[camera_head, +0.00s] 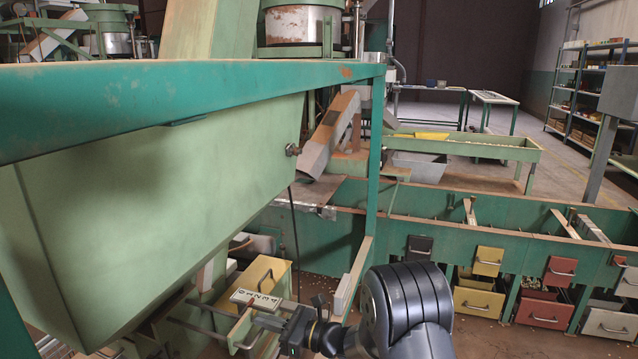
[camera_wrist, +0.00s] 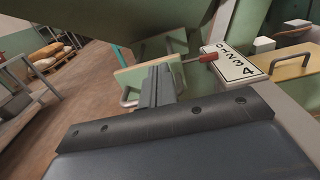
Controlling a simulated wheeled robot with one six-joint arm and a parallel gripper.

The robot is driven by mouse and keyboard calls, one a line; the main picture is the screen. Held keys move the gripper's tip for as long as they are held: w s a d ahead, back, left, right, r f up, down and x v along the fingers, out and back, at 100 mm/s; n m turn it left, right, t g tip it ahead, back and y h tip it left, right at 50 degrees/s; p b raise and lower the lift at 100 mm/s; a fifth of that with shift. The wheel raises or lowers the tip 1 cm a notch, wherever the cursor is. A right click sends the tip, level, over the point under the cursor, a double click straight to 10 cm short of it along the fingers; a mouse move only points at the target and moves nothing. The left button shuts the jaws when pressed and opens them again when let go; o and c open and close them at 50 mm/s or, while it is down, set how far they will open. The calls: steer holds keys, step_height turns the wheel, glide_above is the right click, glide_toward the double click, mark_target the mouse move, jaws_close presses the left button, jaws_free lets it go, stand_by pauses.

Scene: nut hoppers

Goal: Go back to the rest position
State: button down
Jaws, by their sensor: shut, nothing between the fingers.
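My gripper (camera_head: 259,318) is at the bottom centre of the head view, at the end of my dark arm, below the big green hopper (camera_head: 160,215). In the wrist view its fingers (camera_wrist: 158,72) are together with nothing between them. A white plate with black numbers (camera_wrist: 235,65) lies just beyond and right of the fingers. A red-tipped lever (camera_wrist: 207,57) points over its left edge, apart from the fingers. The numbered plate also shows in the head view (camera_head: 256,299), close beside my gripper.
A yellow box with a handle (camera_head: 266,272) stands behind the plate. A green post (camera_head: 374,160) rises right of the hopper. Yellow, red and grey drawers (camera_head: 546,310) line the green bench at right. Open floor (camera_wrist: 75,110) shows at left in the wrist view.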

steer(key=shift+x, duration=0.9)
steer(key=shift+w, duration=0.2)
steer(key=shift+v, duration=1.1)
steer(key=shift+s, duration=0.1)
steer(key=shift+a, duration=0.15)
